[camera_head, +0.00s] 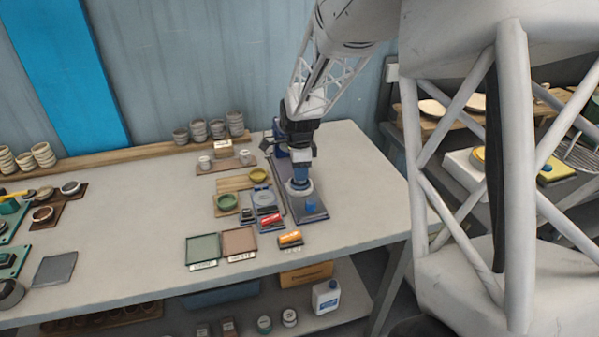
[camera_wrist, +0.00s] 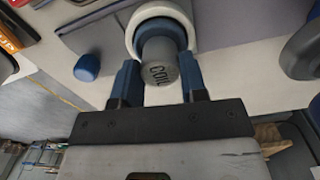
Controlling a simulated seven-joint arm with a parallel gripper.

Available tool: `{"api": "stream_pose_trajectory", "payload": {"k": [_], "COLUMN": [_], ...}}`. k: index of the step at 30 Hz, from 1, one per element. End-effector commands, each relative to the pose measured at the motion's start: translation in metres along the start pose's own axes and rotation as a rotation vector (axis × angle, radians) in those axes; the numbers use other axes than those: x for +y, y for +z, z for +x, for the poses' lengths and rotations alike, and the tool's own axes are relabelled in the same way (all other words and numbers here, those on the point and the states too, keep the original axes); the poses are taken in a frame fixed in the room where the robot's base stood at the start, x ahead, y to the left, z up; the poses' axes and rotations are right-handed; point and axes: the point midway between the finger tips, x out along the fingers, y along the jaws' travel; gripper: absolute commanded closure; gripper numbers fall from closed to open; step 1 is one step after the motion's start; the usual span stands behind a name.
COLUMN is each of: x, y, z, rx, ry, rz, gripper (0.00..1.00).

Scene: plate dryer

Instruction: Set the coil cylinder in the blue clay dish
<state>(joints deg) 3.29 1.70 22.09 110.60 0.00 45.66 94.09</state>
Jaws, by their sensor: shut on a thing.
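My gripper (camera_head: 300,168) points down over a white ring-shaped holder (camera_head: 299,187) on a dark blue-grey base. In the wrist view its two blue fingers (camera_wrist: 159,65) are shut on the coil cylinder, one on each side. The coil cylinder (camera_wrist: 160,74) has a grey end marked COIL. It sits at or just above the white ring (camera_wrist: 133,32); whether it touches the ring I cannot tell. In the head view the cylinder is hard to pick out from the fingers. A pale blue round dish (camera_head: 263,198), which looks like the blue clay dish, lies left of the gripper.
A green dish (camera_head: 227,201) and a yellow dish (camera_head: 258,175) stand near the blue one. A blue knob (camera_head: 311,206) rises from the base near the holder. Red and orange items (camera_head: 290,237) lie in front. Two flat trays (camera_head: 203,248) sit at the front edge.

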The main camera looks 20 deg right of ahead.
Motion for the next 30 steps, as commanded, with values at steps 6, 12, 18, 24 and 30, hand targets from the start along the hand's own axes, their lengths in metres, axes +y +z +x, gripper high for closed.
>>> {"api": "stream_pose_trajectory", "payload": {"k": [6,12,18,24,30], "x": [0.0,0.0,0.0,0.0,0.0], "y": [0.0,0.0,0.0,0.0,0.0], "z": [0.01,0.01,0.013,0.016,0.016], "rx": [0.0,0.0,0.0,0.0,0.0], "ry": [-0.002,-0.001,-0.001,-0.001,-0.001], "rz": [0.0,0.0,0.0,0.0,0.0], "gripper": [0.86,0.86,0.86,0.5,0.35]}}
